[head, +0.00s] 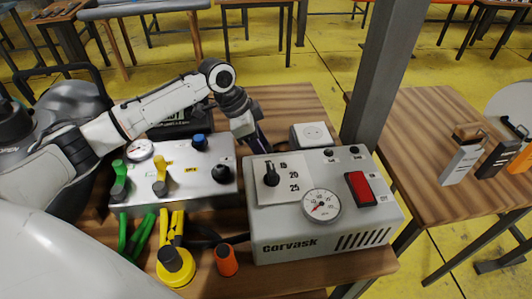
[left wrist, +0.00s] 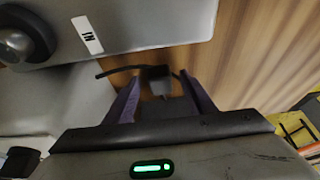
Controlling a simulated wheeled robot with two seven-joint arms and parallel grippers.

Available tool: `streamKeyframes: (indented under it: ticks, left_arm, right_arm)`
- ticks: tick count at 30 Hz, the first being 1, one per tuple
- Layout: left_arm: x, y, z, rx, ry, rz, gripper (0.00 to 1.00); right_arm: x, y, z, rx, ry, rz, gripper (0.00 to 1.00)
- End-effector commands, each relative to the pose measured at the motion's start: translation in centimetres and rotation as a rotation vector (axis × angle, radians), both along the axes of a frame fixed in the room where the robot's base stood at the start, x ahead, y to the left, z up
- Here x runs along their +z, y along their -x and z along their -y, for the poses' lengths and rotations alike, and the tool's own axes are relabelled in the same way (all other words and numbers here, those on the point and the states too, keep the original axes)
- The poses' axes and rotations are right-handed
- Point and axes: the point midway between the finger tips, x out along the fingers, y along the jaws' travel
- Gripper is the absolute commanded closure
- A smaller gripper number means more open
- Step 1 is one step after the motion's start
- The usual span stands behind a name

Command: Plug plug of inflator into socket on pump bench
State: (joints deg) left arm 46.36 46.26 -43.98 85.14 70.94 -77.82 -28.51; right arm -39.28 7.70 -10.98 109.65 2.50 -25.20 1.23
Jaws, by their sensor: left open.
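The inflator (head: 322,205) is a grey box marked Corvask, with a dial, a gauge and a red switch, on the wooden bench. A white socket (head: 314,132) sits on a small box behind it. My left gripper (head: 258,143) points down behind the inflator, left of the socket; its fingertips are partly hidden in the head view. In the left wrist view its purple fingers (left wrist: 157,98) stand open on either side of a small dark plug (left wrist: 157,78) with a black cable (left wrist: 115,71). Contact with the plug cannot be told.
A silver valve box (head: 175,180) stands left of the inflator. Yellow-handled pliers (head: 172,230), a yellow tape roll (head: 176,266) and an orange cylinder (head: 227,261) lie in front. A grey post (head: 384,70) rises right behind the socket. Another table (head: 425,120) is at right.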

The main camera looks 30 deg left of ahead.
Motion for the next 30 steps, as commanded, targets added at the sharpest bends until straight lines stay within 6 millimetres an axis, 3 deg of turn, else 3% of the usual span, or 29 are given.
streamKeyframes:
  ticks: [6,13,14,23,30]
  left_arm:
    - [0.1,0.0,0.0,0.000,0.000,0.000,0.52]
    - [0.1,0.0,0.0,0.000,0.000,0.000,0.91]
    - [0.1,0.0,0.0,0.000,0.000,0.000,0.92]
    - [0.7,-0.1,0.0,0.000,0.001,0.004,0.92]
    - [5.1,-0.2,0.0,0.000,0.001,0.007,0.92]
  right_arm:
    - [0.0,0.0,0.0,0.000,0.000,0.001,0.69]
    - [0.0,0.0,0.0,0.000,0.000,0.001,0.69]
    - [0.0,0.0,0.0,0.000,0.000,0.001,0.69]
    - [0.0,0.0,0.0,0.000,0.000,0.000,0.69]
    - [0.1,0.0,0.0,0.000,0.000,0.000,0.69]
